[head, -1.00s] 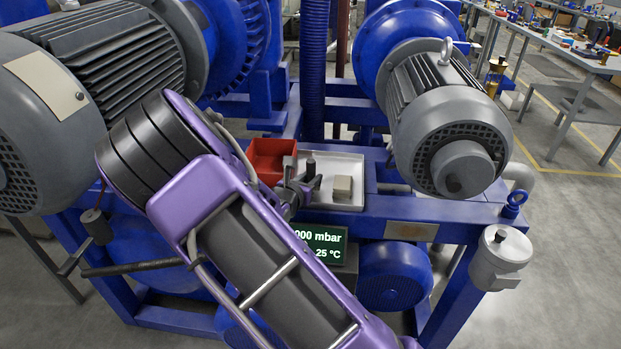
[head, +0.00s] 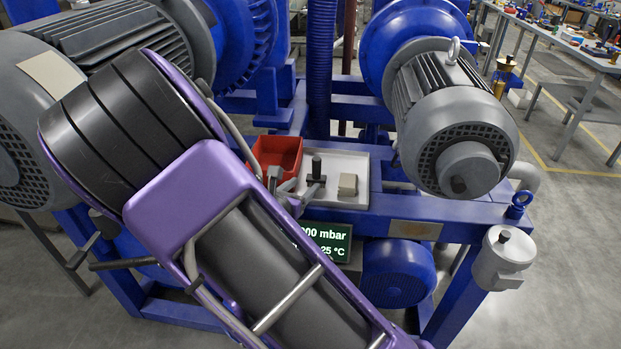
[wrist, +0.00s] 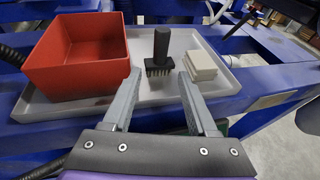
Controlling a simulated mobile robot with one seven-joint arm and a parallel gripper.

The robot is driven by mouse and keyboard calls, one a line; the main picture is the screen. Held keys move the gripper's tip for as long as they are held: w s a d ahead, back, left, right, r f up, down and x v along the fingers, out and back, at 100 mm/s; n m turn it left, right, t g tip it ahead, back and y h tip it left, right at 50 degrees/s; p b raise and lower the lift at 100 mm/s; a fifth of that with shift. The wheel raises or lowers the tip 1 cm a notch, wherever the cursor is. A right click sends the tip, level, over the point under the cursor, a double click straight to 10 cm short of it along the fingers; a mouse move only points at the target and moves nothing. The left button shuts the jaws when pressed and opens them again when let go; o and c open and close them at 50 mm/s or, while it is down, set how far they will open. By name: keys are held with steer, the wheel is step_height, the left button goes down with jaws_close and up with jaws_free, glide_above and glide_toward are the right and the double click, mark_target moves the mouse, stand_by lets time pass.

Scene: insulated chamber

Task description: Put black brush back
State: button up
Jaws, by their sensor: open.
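The black brush (wrist: 162,52) stands upright on its bristles on a pale tray (wrist: 237,85), between a red bin and a beige block. Its dark handle also shows in the head view (head: 316,166). My gripper (wrist: 160,90) is open and empty. In the wrist view its two grey fingers point toward the brush, one on each side of its line, with the brush beyond the tips. In the head view the gripper (head: 282,181) is at the tray's left front, left of the brush and partly hidden by my arm.
The red bin (wrist: 65,72) stands on the tray's left and looks empty. The beige block (wrist: 204,66) lies right of the brush. A large grey motor (head: 455,125) overhangs right of the tray. A lit display (head: 328,242) sits below the tray's front.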

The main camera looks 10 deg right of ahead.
steer(key=shift+v, duration=1.4)
